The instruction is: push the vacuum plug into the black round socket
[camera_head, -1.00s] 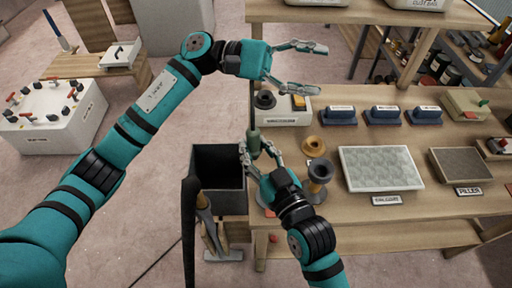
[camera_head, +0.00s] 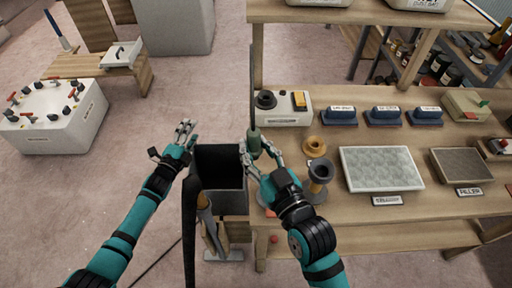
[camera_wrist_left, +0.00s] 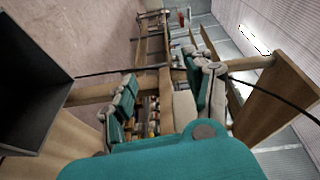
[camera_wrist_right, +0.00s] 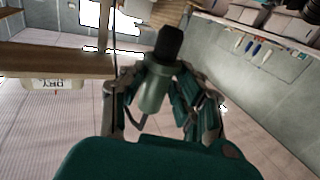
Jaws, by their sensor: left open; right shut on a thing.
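The vacuum plug, a green cylinder (camera_head: 254,141) with a black end, is in my right gripper (camera_head: 259,152). In the right wrist view the plug (camera_wrist_right: 154,92) stands between the fingers, black end pointing away from the palm. The black round socket (camera_head: 265,99) is on the white box at the bench's left end, behind the plug and apart from it. My left gripper (camera_head: 186,133) is open and empty, left of the black bin and away from the bench. Its spread fingers show in the left wrist view (camera_wrist_left: 165,85).
The white box (camera_head: 289,116) has an orange switch (camera_head: 299,100). A tan ring-shaped piece (camera_head: 314,146) and a dark funnel-shaped piece (camera_head: 320,172) stand close to my right gripper. A black open bin (camera_head: 221,156) is beside the bench. Blue blocks (camera_head: 383,116) stand further right.

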